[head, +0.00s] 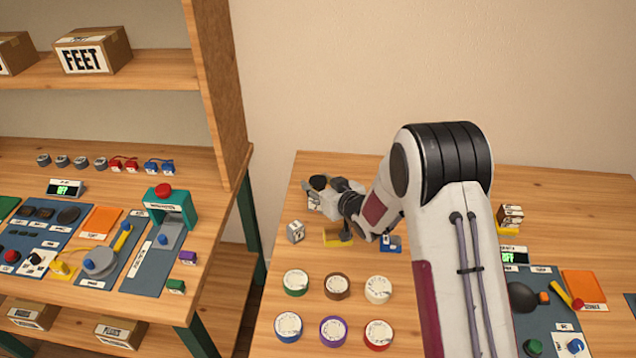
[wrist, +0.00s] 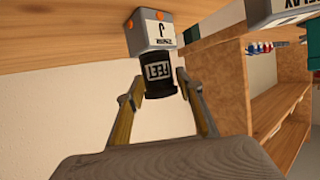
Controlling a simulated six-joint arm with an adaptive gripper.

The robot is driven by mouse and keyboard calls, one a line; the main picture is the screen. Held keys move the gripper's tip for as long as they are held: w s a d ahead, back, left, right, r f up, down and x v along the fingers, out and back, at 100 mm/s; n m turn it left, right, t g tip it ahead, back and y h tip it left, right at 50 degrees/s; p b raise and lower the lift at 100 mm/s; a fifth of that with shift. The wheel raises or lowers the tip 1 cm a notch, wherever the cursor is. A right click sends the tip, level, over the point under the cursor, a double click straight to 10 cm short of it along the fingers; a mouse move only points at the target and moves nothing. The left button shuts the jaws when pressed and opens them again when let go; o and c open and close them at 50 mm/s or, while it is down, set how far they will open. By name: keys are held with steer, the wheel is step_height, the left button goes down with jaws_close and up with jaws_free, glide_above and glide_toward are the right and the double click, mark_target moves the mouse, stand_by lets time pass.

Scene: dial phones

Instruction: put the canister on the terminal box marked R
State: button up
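The black canister (wrist: 160,76) with a white label shows between my fingers in the wrist view, which looks upside down. My gripper (wrist: 160,82) seems shut on it, one fingertip against each side. A grey terminal box (wrist: 152,30) with orange dots and a white letter label lies directly beyond the canister. The canister appears to stand on or just above it; contact is unclear. The letter is hard to read at this angle. In the head view, my gripper (head: 330,190) is at the table's far left.
A yellow block (head: 338,238) and a blue part (head: 390,243) lie near my wrist. Several round labelled dials (head: 337,287) fill the front left of the table (head: 262,345). The tall shelf (head: 222,90) stands to the left, across a gap.

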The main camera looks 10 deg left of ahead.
steer(key=shift+o, duration=0.6)
steer(key=shift+r, duration=0.1)
steer(key=shift+s+r, duration=0.1)
steer(key=shift+s+d+r, duration=0.25)
steer(key=shift+s+d, duration=0.1)
steer(key=v, duration=1)
steer(key=shift+s+d, duration=0.15)
steer(key=shift+s, duration=0.2)
steer(key=shift+r, duration=0.1)
